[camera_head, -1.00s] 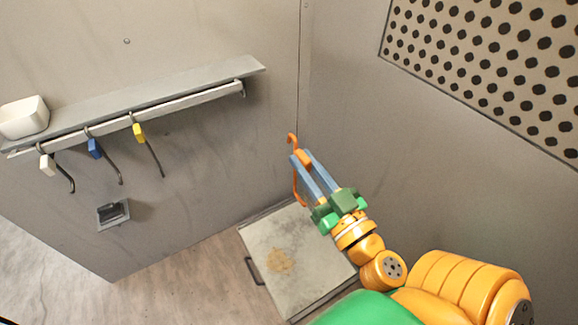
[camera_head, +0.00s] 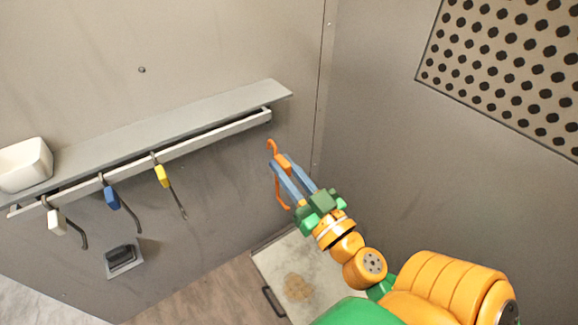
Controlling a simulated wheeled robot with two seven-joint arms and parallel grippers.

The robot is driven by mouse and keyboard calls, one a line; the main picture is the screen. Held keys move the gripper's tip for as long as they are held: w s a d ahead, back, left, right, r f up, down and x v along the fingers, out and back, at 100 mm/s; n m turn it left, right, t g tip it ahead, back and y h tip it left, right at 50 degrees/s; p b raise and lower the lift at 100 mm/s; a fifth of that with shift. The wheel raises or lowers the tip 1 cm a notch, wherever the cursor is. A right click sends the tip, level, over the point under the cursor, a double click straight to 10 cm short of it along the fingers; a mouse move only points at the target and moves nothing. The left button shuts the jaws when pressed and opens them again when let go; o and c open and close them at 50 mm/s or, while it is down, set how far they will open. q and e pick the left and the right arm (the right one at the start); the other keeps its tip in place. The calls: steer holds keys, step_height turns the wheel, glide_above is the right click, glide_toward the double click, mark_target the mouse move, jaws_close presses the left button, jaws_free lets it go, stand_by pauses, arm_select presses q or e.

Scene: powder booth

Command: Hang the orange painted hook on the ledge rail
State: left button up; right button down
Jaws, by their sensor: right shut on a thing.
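The orange hook (camera_head: 279,203) is held between the blue fingers of my right gripper (camera_head: 280,164). Its curved top end sticks up past the fingertips, and its lower end hangs beside the fingers. The ledge rail (camera_head: 215,137) is a pale bar under the front of a grey ledge (camera_head: 190,116) on the left wall. In the picture the hook is just below and right of the rail's right end, apart from it. A white hook (camera_head: 56,222), a blue hook (camera_head: 111,198) and a yellow hook (camera_head: 161,177) hang on the rail. My left gripper is not in view.
A white bowl (camera_head: 25,165) stands on the ledge's left end. A dark fitting (camera_head: 122,257) is on the wall below the hooks. A grey box lid (camera_head: 310,262) is on the floor below. A perforated panel (camera_head: 510,60) is on the right wall. The rail right of the yellow hook is bare.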

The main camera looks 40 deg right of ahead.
steer(key=shift+w+d+r, duration=0.1)
steer(key=shift+w+r, duration=0.1)
steer(key=shift+w, duration=0.15)
steer(key=p, duration=0.3)
glide_toward(243, 129)
steer(key=w+r, duration=0.4)
steer(key=w, duration=0.2)
steer(key=shift+d+f+b, duration=0.1)
steer(key=shift+f+b, duration=0.7)
steer(key=shift+f, duration=0.15)
steer(key=shift+f+b, duration=0.55)
steer(key=shift+b, duration=0.05)
steer(key=shift+r, duration=0.1)
steer(key=c, duration=0.7)
jaws_free()
steer(key=shift+c, duration=0.2)
steer(key=shift+s, duration=0.1)
